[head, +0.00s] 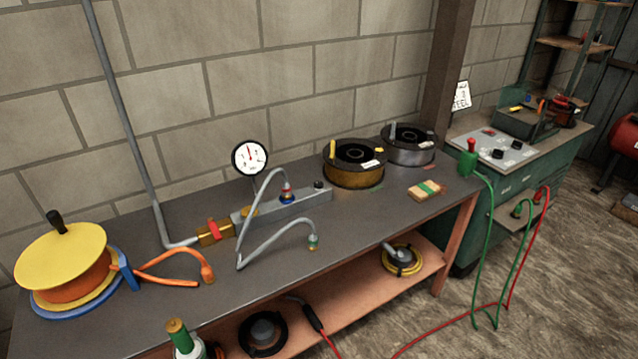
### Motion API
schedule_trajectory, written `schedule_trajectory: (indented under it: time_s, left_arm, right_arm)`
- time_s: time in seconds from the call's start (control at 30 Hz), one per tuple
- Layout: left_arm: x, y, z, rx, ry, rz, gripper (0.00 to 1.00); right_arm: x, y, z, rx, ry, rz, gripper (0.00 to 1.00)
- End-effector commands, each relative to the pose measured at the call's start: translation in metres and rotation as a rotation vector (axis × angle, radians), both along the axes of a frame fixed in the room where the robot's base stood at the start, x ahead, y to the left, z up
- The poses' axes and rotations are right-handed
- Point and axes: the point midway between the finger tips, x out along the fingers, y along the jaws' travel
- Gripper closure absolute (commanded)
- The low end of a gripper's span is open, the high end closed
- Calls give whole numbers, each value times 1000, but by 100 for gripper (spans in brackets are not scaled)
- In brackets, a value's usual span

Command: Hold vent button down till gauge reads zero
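A round white gauge (250,158) with a black rim stands on a thin stem above a grey manifold block (300,204) on the bench. Its needle looks roughly upright; the numbers are too small to read. A small dark button-like knob (318,185) sits on the block's right end. A blue-and-red fitting (287,197) with a grey hose sits left of it. I cannot tell for sure which part is the vent button. A brass valve with a red handle (214,230) joins the block's left end. Neither of my grippers shows in the head view.
An orange hose (170,262) and yellow-topped reel (62,255) occupy the bench's left end. A grey hose (270,245) loops before the block. Two drum-shaped spools (354,178) stand behind right.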

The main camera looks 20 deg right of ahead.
Motion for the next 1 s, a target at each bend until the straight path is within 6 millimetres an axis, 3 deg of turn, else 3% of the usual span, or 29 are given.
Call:
schedule_trajectory:
  time_s: [0.4, 1.0]
  left_arm:
    - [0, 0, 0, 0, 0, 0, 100]
    - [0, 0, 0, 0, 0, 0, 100]
  right_arm:
    - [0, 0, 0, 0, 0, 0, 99]
    - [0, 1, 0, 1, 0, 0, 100]
